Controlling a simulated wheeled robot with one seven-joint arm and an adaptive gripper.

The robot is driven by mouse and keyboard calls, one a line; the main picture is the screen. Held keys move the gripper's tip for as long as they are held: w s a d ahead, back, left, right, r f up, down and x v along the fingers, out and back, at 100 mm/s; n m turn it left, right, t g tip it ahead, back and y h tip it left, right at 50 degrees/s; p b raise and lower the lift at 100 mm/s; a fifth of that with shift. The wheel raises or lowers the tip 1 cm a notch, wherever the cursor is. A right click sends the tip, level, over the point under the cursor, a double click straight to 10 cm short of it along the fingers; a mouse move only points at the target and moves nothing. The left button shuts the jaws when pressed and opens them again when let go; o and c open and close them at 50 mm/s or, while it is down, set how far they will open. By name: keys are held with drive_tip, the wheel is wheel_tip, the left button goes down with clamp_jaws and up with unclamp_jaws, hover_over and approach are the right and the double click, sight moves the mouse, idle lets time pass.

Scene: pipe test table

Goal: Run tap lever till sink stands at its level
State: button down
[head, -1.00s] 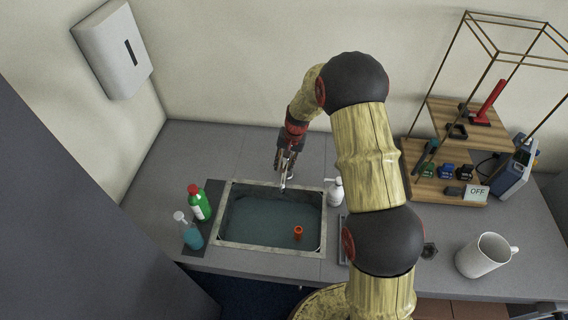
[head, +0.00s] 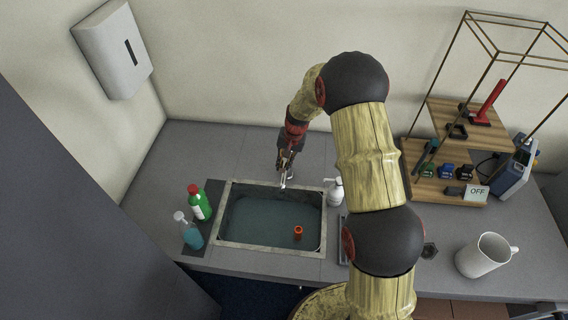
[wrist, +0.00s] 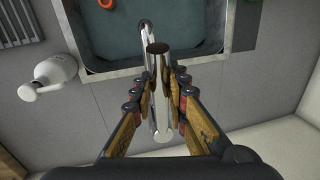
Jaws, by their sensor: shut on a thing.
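My gripper (head: 285,172) is at the tap. In the wrist view my gripper (wrist: 160,88) has its fingers on both sides of the chrome tap lever (wrist: 159,62) and is shut on it. An orange-red ring-topped piece (head: 298,232) shows in the sink. I see no level mark clearly.
A green bottle (head: 199,203) and a blue spray bottle (head: 188,232) stand left of the sink. A white soap dispenser (head: 335,192) stands close on its right.

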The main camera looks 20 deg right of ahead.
drive_tip(key=shift+r, duration=0.1)
drive_tip(key=shift+w+d+r+g+y+p, duration=0.15)
drive_tip(key=shift+w+r+g+y, duration=0.1)
drive_tip(key=shift+r+g, duration=0.25)
drive_tip(key=shift+w+d+r+g+y+p, duration=0.15)
drive_tip(key=shift+w+r+g, duration=0.1)
drive_tip(key=shift+r+g, duration=0.2)
drive_tip(key=shift+a, duration=0.1)
drive_tip(key=c, duration=1.7)
unclamp_jaws()
drive_tip(key=shift+c, duration=0.2)
drive_tip(key=shift+r, duration=0.1)
drive_tip(key=v, duration=1.1)
drive_tip(key=shift+r, duration=0.35)
